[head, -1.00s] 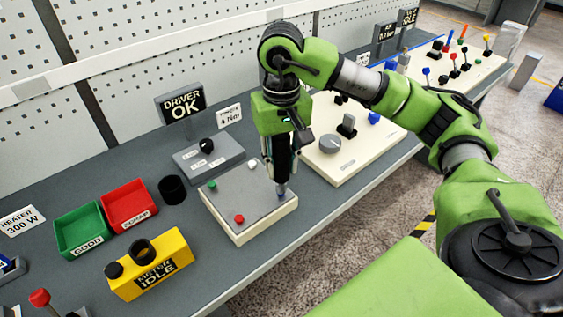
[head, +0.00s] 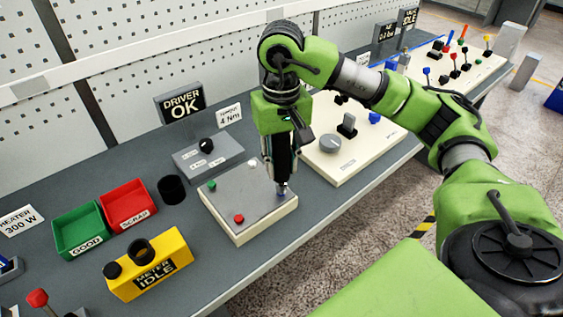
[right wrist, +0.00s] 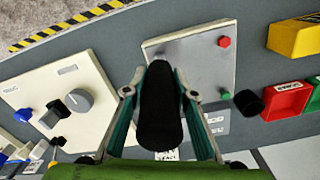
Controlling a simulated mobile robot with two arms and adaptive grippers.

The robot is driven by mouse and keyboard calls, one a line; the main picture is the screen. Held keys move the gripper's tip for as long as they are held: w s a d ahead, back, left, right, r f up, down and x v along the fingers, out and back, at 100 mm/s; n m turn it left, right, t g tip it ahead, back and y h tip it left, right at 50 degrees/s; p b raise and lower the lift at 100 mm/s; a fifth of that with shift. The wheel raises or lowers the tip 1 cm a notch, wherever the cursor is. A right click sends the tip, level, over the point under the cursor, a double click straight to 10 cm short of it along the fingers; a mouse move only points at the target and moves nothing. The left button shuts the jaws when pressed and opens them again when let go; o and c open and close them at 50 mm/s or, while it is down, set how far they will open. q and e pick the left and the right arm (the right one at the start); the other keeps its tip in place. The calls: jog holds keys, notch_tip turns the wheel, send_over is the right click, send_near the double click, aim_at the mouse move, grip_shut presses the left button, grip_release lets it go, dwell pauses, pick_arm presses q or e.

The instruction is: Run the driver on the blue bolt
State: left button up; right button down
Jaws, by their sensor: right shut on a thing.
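My right gripper (head: 281,158) points down and is shut on the black driver (right wrist: 160,110), which stands upright in the head view. The driver's tip is at the blue bolt (head: 281,194), near the right corner of the grey plate on a cream block (head: 262,229). The bolt is mostly covered by the tip, so I cannot tell how deep it sits. In the right wrist view the driver hides it. The plate also bears a red bolt (head: 239,218), a green bolt (head: 212,185) and a white bolt (head: 252,163). A sign (head: 182,101) reads DRIVER OK. My left gripper is not in view.
A grey box with a black knob (head: 206,146) stands behind the plate, with a torque label (head: 229,115) beyond. A black cup (head: 172,189), red bin (head: 129,205), green bin (head: 81,230) and yellow meter (head: 150,264) stand left. A cream panel (head: 345,165) with a dial lies right.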

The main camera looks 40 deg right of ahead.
aim_at(282, 135)
jog(key=shift+f+b, duration=0.1)
jog(key=shift+b, duration=0.5)
dwell(1.6)
jog(key=shift+r+p, duration=1.5)
jog(key=shift+r, duration=0.95)
jog(key=shift+r+p, duration=0.85)
jog(key=shift+r, duration=0.25)
